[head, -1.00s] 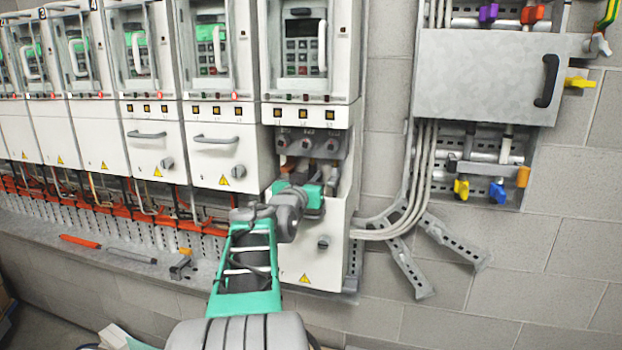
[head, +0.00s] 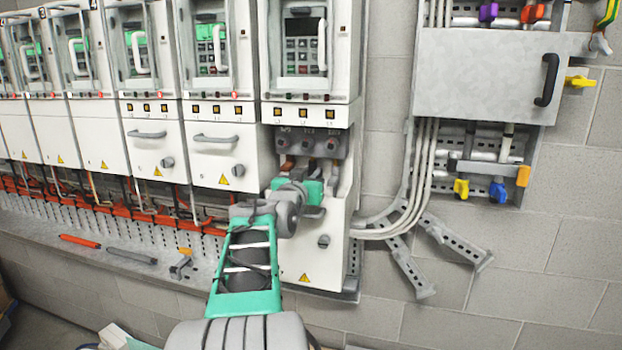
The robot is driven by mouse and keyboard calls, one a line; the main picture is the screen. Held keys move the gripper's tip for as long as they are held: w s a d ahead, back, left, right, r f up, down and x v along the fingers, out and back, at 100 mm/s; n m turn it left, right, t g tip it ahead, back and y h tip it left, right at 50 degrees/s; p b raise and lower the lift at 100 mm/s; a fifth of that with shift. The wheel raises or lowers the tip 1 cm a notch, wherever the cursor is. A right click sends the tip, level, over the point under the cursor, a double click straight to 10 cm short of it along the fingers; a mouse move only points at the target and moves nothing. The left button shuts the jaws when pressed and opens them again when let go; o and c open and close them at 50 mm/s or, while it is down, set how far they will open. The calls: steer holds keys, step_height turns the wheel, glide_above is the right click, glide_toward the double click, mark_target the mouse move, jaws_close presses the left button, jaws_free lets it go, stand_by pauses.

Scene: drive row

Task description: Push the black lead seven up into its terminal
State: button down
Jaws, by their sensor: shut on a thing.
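My gripper (head: 314,195) is at the open lower compartment of the rightmost cabinet (head: 320,250), just below its row of terminals (head: 310,142). My green gripper body and grey wrist cover most of the compartment's inside. The gripper is shut on the black lead, but its jaws and the lead are largely hidden from this view. I cannot tell whether the lead's end touches its terminal. A brown lead (head: 287,166) shows left of my gripper, below the left terminal. A grey lead (head: 335,173) shows on the right.
Closed cabinets with handles stand in a row to the left. Grey cables (head: 407,205) curve down right of the compartment. A grey box (head: 483,75) hangs at upper right. A ledge at lower left holds an orange tool (head: 80,241) and a grey rod (head: 131,256).

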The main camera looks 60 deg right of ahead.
steer(key=shift+r, duration=0.9)
steer(key=c, duration=1.3)
jaws_free()
steer(key=shift+a, duration=0.15)
steer(key=a+b, duration=0.1)
steer(key=a, duration=0.1)
steer(key=a+b, duration=0.1)
steer(key=a, duration=0.2)
steer(key=s+a+b, duration=0.1)
steer(key=a, duration=0.1)
steer(key=shift+s+a, duration=0.1)
steer(key=shift+a, duration=0.15)
